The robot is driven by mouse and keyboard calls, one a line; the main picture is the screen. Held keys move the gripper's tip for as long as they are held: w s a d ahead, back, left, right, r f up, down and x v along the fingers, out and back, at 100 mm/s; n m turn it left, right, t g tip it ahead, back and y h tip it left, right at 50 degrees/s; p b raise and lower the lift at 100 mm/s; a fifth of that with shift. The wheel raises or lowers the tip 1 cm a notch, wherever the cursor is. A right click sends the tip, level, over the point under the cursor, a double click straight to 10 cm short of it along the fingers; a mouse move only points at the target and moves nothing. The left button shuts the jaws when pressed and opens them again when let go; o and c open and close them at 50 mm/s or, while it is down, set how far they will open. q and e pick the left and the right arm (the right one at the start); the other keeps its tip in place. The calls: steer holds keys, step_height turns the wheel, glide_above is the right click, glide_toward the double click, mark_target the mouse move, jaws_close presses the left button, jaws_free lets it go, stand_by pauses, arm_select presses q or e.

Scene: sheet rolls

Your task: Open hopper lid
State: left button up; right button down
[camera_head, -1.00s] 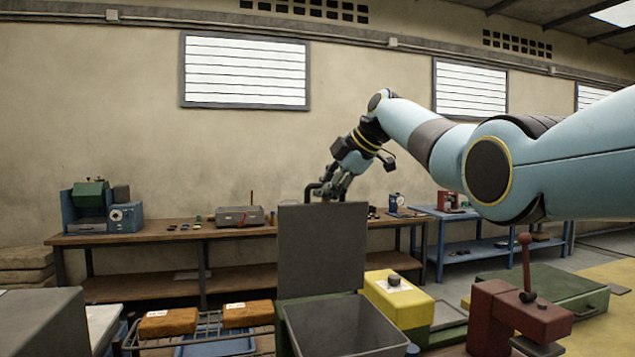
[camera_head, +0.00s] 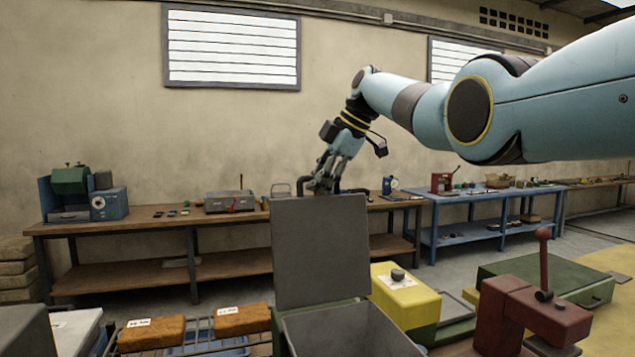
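The hopper (camera_head: 350,335) is a grey open-topped bin at the bottom centre, cut by the lower edge of the view. Its flat grey lid (camera_head: 320,250) stands upright at the back of the opening, so the inside shows. My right gripper (camera_head: 324,188) is at the lid's top edge, pointing down. Its dark fingers look spread apart, and their tips are partly hidden behind the lid, so contact is unclear. My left gripper is not in view.
A yellow box (camera_head: 405,300) with a dark knob and a red lever press (camera_head: 525,310) stand right of the hopper. Orange-brown blocks (camera_head: 242,320) lie on a rack at left. A wooden bench (camera_head: 140,226) and a blue table (camera_head: 480,195) stand behind.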

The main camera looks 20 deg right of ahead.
steer(key=c, duration=1.3)
jaws_free()
steer(key=shift+d+r, duration=0.1)
steer(key=shift+r, duration=0.4)
steer(key=shift+c, duration=0.2)
steer(key=shift+s+f, duration=0.1)
steer(key=shift+f, duration=0.05)
steer(key=v, duration=1.2)
